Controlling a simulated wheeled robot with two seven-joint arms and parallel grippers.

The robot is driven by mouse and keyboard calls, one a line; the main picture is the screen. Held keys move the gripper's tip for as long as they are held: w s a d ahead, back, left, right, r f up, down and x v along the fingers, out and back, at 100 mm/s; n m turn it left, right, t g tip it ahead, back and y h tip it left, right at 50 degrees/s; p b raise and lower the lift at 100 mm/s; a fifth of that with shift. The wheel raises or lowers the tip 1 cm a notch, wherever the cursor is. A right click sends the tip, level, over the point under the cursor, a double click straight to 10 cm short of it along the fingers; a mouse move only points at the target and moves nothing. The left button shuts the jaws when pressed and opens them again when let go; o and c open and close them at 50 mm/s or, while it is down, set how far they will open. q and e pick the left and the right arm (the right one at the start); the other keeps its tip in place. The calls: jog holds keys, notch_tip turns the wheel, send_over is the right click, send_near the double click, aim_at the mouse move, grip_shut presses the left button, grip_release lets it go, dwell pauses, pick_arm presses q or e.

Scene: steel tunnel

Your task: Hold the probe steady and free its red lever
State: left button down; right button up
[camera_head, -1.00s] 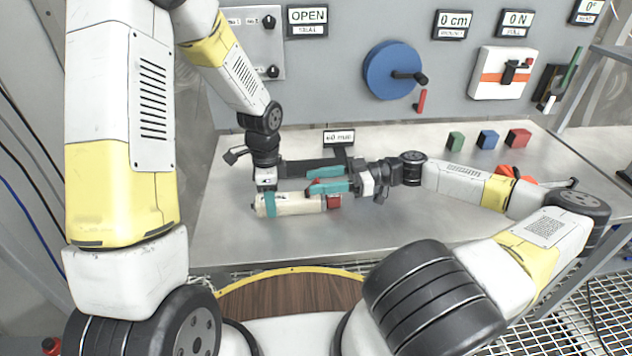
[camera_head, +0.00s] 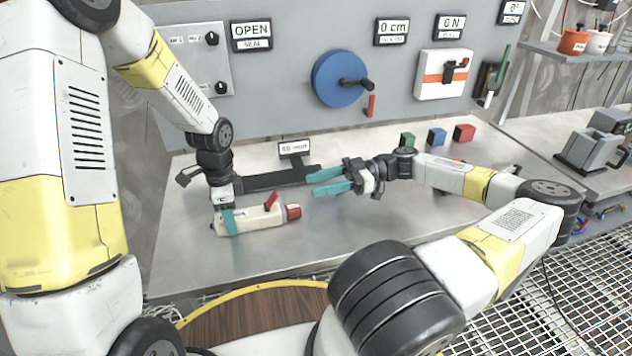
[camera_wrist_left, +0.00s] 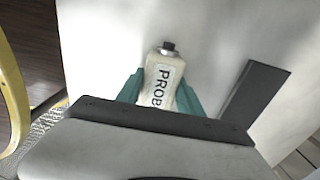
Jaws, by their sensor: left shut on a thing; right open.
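The probe (camera_head: 252,220) is a cream-coloured body with a red end cap (camera_head: 293,212) on its right. Its red lever (camera_head: 272,199) stands up at a slant from the top near that cap. My left gripper (camera_head: 229,219), with teal fingers, is shut around the probe's left end. In the left wrist view the probe (camera_wrist_left: 160,82) shows its dark tip and the printed letters "PROB" between the teal fingers. My right gripper (camera_head: 328,181) is open and empty, to the right of and behind the lever, apart from the probe. The lever is hidden in the left wrist view.
A dark bar (camera_head: 268,181) with a small sign (camera_head: 294,149) lies behind the probe. Green (camera_head: 407,139), blue (camera_head: 437,136) and red (camera_head: 464,133) blocks stand at the back of the steel bench (camera_head: 320,240). The wall panel has a blue wheel (camera_head: 338,79). The bench's front is clear.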

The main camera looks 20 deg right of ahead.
pick_arm(q)
jog(key=c, duration=0.7)
grip_release()
